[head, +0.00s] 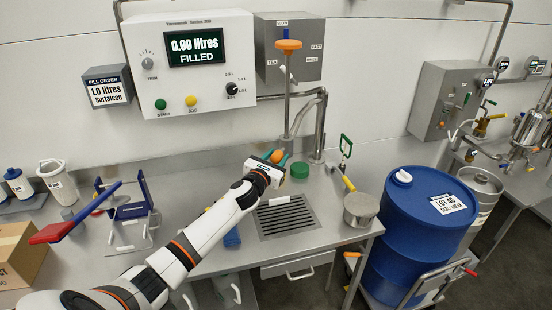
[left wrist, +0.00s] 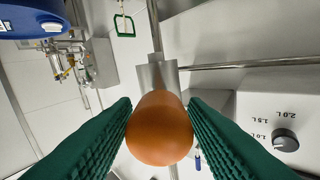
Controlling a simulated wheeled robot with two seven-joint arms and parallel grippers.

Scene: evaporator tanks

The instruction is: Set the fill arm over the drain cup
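My left gripper (head: 277,160) is at the back of the bench, above the drain grate's rear edge. Its green fingers are closed against both sides of an orange ball knob (head: 278,156), which fills the space between the fingertips in the left wrist view (left wrist: 160,128). Behind the knob is a grey steel block (left wrist: 157,74) on a pipe, apparently part of the fill arm. A round steel vessel (head: 360,210) stands at the bench's right corner; I cannot tell whether it is the drain cup. My right gripper is not in view.
A green round object (head: 299,170) sits just right of my gripper. The slotted drain grate (head: 288,217) is clear in front. A steel pipe (head: 319,130) rises behind. A blue drum (head: 428,225) stands right of the bench; a blue-and-red stand (head: 128,205) is at left.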

